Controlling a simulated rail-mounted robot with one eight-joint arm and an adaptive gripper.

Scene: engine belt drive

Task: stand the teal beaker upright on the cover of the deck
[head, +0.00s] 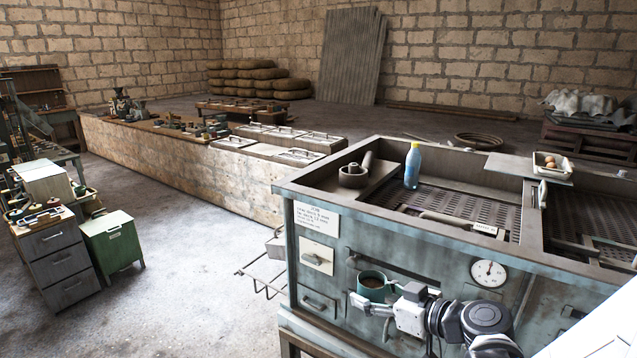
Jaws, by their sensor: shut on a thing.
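The teal beaker (366,294) is upright in front of the blue-grey deck's front panel, with a dark brown interior showing at its open top. My gripper (372,304) is shut on it from the right and hides part of its lower side. The beaker is below the level of the deck top. The deck (430,253) has sunken grated bays on top. A flat grey plate (507,166), which looks like the cover, lies across the back of the deck top.
A blue bottle with a yellow cap (412,170) stands in the left grated bay. A small tray of eggs (551,167) sits right of the plate. A raised rim (330,196) edges the deck. The plate's left part looks clear.

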